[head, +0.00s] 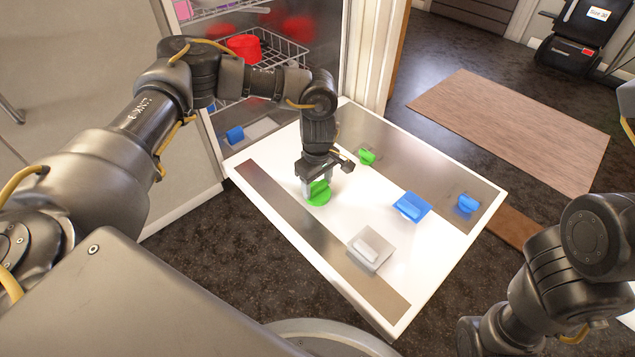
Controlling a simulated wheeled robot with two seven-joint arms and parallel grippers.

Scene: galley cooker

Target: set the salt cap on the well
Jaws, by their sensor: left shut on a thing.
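My left gripper (317,182) points down over the white panel (300,237) and is shut on a green round cap (320,197) by its upright grip. The cap's base is at or just above the panel surface; I cannot tell if it touches. No label shows which piece is the salt cap, and no well can be made out clearly; the gripper hides part of the green cap. A blue square cap (411,207) and a pale grey square cap (371,250) sit on the panel. My right gripper is not in view; only its arm shows at the right.
A small green piece (367,157) and a blue piece (467,204) are on the far steel strip (420,160). Behind the panel's left end, a wire basket (275,55) holds a red pot (244,47). A blue piece (235,134) lies below it. A brown mat (515,125) lies beyond.

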